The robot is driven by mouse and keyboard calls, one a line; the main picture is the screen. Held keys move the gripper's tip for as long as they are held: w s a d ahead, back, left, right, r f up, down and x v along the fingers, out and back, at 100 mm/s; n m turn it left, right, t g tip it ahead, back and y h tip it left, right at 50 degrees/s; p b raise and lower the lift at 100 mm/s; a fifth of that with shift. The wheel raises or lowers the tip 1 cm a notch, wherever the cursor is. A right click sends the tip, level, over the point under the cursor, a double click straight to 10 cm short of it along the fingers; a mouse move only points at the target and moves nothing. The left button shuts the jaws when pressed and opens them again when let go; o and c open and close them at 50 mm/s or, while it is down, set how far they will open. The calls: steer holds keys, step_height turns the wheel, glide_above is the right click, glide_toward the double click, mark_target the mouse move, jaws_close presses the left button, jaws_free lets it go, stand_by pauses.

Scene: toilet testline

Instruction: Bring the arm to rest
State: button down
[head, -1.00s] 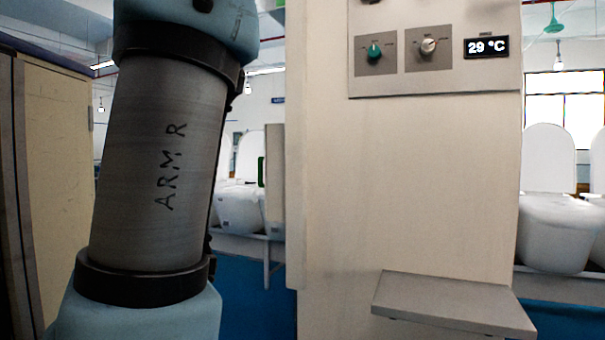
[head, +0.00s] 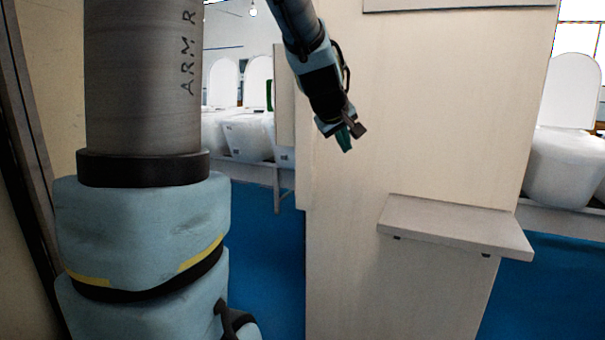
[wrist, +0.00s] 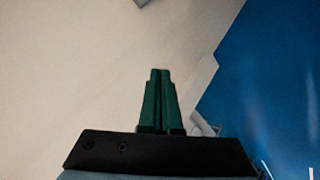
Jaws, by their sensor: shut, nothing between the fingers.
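My gripper (head: 345,137) hangs tilted downward in the head view, in front of the left part of the pale panel (head: 400,120). Its green fingers also show in the wrist view (wrist: 160,75), pressed together with nothing between them. The pale panel face (wrist: 80,60) and the blue floor (wrist: 275,90) lie beyond the fingertips there. My upper arm stands large at the left of the head view, and the forearm reaches down from the top. The links between them are out of view.
A small grey shelf (head: 455,228) juts from the panel, right of and below my gripper. White toilets (head: 565,150) stand on a rack at the right, and several more (head: 245,130) at the left behind the arm. Blue floor (head: 265,250) is open below.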

steer(key=s+a+f+m+g+y, duration=0.4)
steer(key=s+a+f+m+g, duration=0.1)
steer(key=s+a+f, duration=1.1)
steer(key=s+f+g, duration=0.1)
steer(key=s+f, duration=0.1)
steer(key=s, duration=0.1)
steer(key=shift+s+a+f+g, duration=0.25)
steer(key=shift+s+a+g, duration=0.05)
steer(key=shift+a+g, duration=0.1)
